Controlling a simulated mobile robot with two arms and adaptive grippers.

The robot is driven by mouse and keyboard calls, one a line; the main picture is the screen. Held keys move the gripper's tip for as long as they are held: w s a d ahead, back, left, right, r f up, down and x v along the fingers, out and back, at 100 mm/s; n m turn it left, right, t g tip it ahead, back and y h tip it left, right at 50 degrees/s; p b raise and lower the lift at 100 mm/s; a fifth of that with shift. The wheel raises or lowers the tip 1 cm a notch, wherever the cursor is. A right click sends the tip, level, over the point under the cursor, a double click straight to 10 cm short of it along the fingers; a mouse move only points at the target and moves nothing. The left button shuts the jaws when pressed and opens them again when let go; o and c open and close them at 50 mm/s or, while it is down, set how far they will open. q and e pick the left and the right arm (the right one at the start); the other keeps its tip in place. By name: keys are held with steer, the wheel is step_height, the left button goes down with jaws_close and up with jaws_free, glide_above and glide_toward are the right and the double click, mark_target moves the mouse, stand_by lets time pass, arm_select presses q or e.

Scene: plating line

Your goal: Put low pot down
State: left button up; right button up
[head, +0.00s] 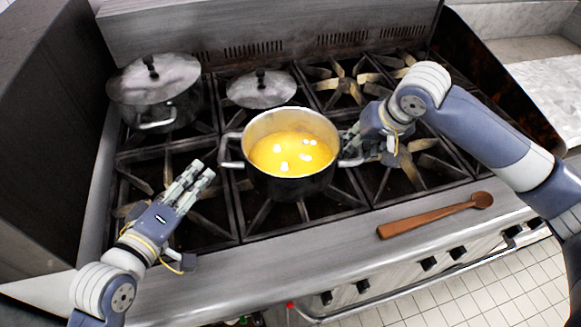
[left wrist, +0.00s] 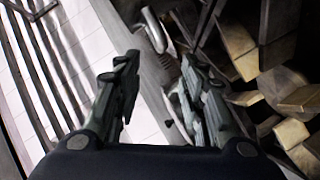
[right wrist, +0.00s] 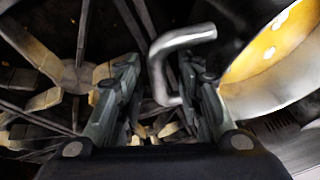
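The low pot (head: 291,184), silver and filled with yellow liquid, is at the middle front of the stove in the head view. It looks level and on the burner grate, though its underside is hidden. My right gripper (head: 358,147) is at its right handle. In the right wrist view, the handle (right wrist: 160,62) lies between the two fingers of this gripper (right wrist: 162,95), which stand apart with gaps beside it. My left gripper (head: 198,180) is open and empty, left of the pot and apart from its left handle (head: 228,152). The left wrist view shows nothing between its fingers (left wrist: 162,90).
A lidded pot (head: 158,95) stands at the back left. Another lid (head: 261,90) with a black knob is behind the low pot. A wooden spoon (head: 430,216) lies on the stove's front ledge (head: 300,258). Burner grates (head: 345,85) at the back right are bare.

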steer(key=v, duration=1.1)
